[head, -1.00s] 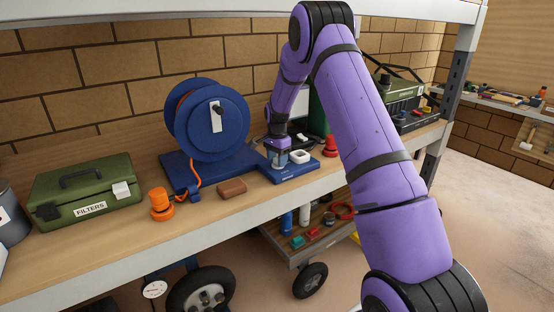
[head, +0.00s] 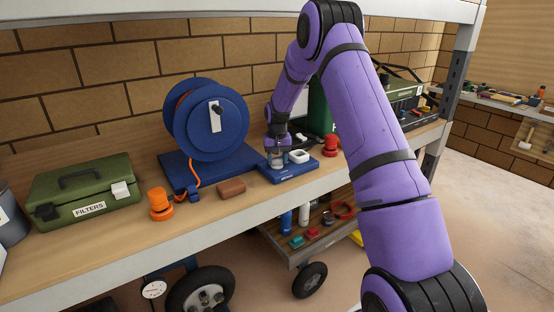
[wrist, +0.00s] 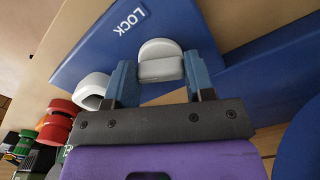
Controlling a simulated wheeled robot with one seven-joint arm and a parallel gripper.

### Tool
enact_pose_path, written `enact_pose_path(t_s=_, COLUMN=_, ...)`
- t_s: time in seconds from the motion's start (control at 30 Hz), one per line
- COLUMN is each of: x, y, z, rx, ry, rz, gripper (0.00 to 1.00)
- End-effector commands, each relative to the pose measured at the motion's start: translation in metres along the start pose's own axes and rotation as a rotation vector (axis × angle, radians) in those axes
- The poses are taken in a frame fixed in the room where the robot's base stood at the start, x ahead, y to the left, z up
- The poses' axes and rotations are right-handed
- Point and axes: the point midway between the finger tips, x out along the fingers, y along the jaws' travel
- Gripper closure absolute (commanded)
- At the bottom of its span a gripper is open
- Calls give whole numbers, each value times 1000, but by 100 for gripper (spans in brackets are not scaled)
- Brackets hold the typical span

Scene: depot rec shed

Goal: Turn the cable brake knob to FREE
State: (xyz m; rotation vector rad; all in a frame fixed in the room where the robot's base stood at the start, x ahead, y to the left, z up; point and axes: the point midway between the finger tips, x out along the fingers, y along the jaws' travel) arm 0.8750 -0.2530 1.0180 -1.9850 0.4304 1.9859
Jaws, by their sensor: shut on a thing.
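The cable brake knob (wrist: 160,68) is a light grey, round-ended grip on a blue plate (wrist: 88,62). In the wrist view the white word LOCK is printed on the plate near the knob. My gripper (wrist: 161,80) has its two blue fingers on either side of the knob and is shut on it. In the head view my gripper (head: 277,157) reaches down to the blue plate (head: 290,174), at the foot of the blue cable reel (head: 207,125). The knob is mostly hidden there. Any FREE mark is not readable.
A brown block (head: 231,187), an orange fitting (head: 160,204) and a green FILTERS box (head: 84,192) are to the left on the bench.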

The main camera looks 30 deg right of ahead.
Motion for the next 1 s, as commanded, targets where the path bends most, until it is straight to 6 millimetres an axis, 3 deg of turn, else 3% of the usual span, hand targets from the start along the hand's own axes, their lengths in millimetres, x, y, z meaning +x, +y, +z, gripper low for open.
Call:
enact_pose_path(t_s=0.5, x=-1, y=2, z=-1, rx=-380, ry=2, rz=0, gripper=75)
enact_pose_path(t_s=1.0, x=-1, y=2, z=-1, rx=-477, ry=2, rz=0, gripper=75)
